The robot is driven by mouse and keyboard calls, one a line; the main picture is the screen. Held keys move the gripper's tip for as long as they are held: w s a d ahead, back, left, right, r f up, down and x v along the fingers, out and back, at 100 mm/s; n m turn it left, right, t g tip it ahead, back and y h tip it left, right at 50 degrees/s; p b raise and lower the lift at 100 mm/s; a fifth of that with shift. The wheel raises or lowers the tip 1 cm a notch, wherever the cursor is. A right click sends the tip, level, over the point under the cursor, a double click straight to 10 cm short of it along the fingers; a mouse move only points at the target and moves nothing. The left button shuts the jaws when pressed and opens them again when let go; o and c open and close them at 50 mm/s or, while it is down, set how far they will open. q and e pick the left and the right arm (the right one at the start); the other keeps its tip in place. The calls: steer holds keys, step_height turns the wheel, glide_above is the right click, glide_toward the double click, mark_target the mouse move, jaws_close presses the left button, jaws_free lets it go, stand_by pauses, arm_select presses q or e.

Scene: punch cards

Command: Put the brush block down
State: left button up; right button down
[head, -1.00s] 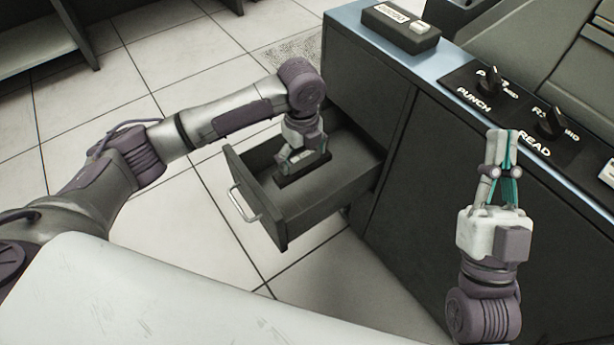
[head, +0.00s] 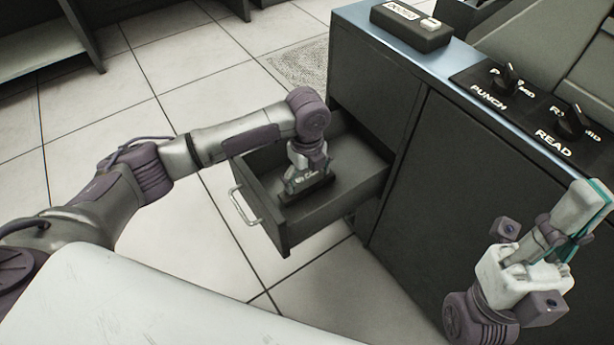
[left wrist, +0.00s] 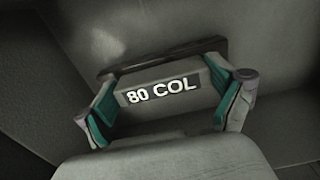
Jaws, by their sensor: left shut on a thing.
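The brush block is a grey block with a dark base and an "80 COL" label; it shows in the left wrist view (left wrist: 165,92) and low inside the open drawer in the head view (head: 308,188). My left gripper (head: 306,178) points down into the drawer. In the left wrist view its two teal-padded fingers (left wrist: 168,105) are shut on the block's two ends. I cannot tell whether the block's base touches the drawer floor. My right gripper (head: 580,210) is at the right, in front of the cabinet, with its fingers together and nothing seen between them.
The dark drawer (head: 272,222) is pulled out of the cabinet (head: 450,180), its handle (head: 243,208) facing left. Free drawer floor lies to the block's right. A dark box (head: 412,28) and PUNCH and READ knobs (head: 508,78) are on the cabinet top.

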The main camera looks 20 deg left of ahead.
arm_select(q)
steer(key=o, duration=1)
steer(key=shift+f, duration=0.1)
